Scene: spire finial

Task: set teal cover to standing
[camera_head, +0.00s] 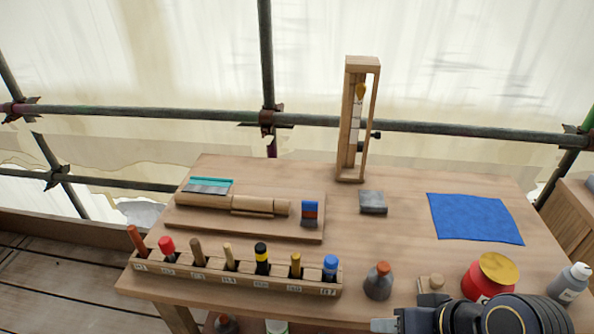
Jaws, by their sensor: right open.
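The teal cover (211,182) is at the back left of the wooden board (285,228), with a teal strip along its far edge and a grey panel in front. I cannot tell its exact tilt. A round wooden piece (252,204) lies on the board beside it. My right gripper (398,318) is at the bottom edge, right of centre, open and well away from the cover. Part of it is cut off by the frame. My left gripper is not in view.
A labelled tool rack (233,282) runs along the front left of the table. A tall wooden frame (345,120) stands at the back. A blue cloth (473,218) lies right. A dark bottle (378,282) and red pot (485,278) stand near my right gripper.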

